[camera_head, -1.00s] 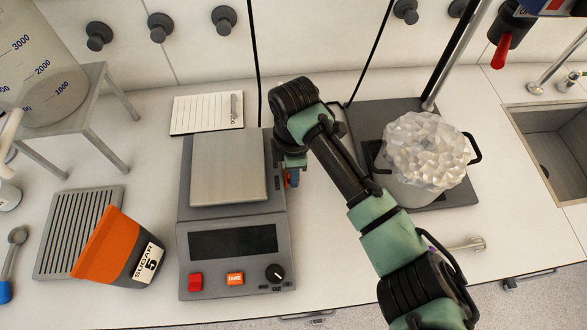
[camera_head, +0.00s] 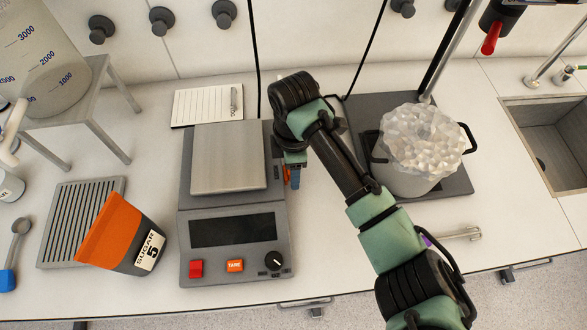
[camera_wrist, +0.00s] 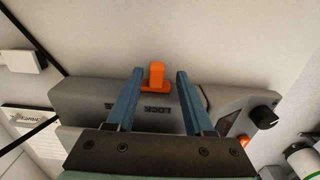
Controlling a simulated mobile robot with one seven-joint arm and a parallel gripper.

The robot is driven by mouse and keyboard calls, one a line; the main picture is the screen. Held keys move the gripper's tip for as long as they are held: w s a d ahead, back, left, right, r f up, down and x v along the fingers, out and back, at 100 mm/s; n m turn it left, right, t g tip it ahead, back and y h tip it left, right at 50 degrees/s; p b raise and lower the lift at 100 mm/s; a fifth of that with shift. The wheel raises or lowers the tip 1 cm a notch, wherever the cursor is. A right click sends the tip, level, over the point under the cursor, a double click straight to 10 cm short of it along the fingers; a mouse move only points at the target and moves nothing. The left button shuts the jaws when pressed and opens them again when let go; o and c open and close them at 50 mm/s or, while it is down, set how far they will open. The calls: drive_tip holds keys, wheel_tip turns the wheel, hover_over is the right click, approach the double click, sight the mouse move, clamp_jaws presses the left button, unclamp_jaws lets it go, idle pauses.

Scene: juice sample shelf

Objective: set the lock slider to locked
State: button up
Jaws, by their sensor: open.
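The lock slider is an orange tab (camera_wrist: 156,77) on the side of the grey scale (camera_head: 190,225), by the word LOCK, in the wrist view. My gripper (camera_wrist: 158,75) is open, with one blue finger on each side of the tab and visible gaps between. The fingers look apart from the tab; the exact depth is hard to judge. In the head view my gripper (camera_head: 291,178) points down at the scale's right side, and the arm hides most of the slider. I cannot tell which setting the slider is in.
A pot (camera_head: 400,178) heaped with clear chunks stands on a dark stand base to the right. An orange sugar container (camera_head: 108,225) leans on a slatted grey tray (camera_head: 60,240) at left. A notepad (camera_head: 195,108) lies behind the scale.

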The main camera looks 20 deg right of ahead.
wheel_tip(320, 180, up, 12)
idle(0.3)
idle(0.4)
